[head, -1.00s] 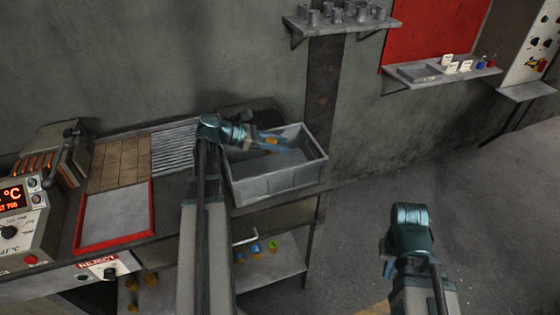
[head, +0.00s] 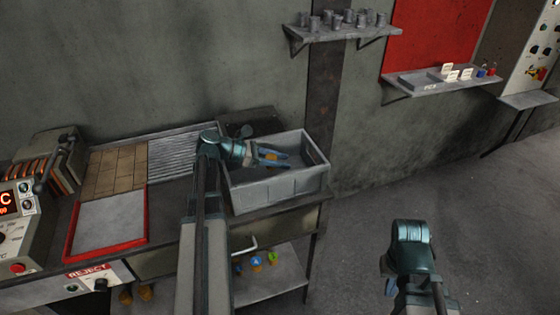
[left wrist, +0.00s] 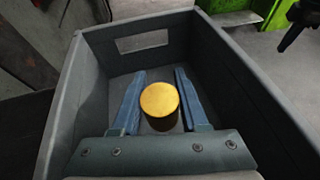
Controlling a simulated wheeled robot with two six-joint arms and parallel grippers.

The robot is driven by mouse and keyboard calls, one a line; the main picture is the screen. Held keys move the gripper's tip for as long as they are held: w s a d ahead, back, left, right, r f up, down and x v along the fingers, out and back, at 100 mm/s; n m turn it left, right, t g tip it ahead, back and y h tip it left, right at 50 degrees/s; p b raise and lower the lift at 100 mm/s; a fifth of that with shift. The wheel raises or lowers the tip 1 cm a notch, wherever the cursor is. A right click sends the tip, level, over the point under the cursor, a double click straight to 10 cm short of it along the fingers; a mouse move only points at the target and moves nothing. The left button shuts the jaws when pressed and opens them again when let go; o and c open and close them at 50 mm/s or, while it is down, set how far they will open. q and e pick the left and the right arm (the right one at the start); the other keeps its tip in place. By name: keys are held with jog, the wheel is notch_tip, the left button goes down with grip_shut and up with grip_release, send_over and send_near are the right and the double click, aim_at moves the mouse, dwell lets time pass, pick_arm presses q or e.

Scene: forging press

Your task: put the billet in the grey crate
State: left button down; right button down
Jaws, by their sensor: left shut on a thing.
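The grey crate (head: 282,188) stands on the right end of the bench in the head view; its wall also fills the left wrist view (left wrist: 240,75). My left gripper (head: 284,158) is over the crate's opening, its blue fingers inside the outline of the walls. It is shut on the yellow-orange billet (head: 271,156), which shows as a round gold top between the fingers in the left wrist view (left wrist: 160,100). The gap between billet and crate floor cannot be judged. My right arm is at the lower right over the floor; its fingers (head: 390,287) are mostly hidden.
A red-rimmed tray (head: 105,222), brick-like tiles (head: 117,170) and a ribbed plate (head: 175,150) lie on the bench left of the crate. A lower shelf (head: 270,280) holds small coloured items. Wall shelves (head: 340,30) hang behind. The floor at right is clear.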

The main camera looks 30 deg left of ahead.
pick_arm(q)
jog(key=shift+f+b, duration=0.35)
jog(key=shift+f, duration=0.1)
jog(key=shift+c, duration=2.1)
grip_release()
jog(key=shift+r, duration=0.1)
jog(key=shift+r+p, duration=0.25)
jog(key=shift+p, duration=0.15)
jog(key=shift+r+p, duration=0.5)
jog(key=shift+r, duration=0.05)
jog(key=p+v, duration=0.4)
jog(key=v, duration=0.7)
jog(key=shift+s+a, duration=0.35)
jog(key=shift+f, duration=0.1)
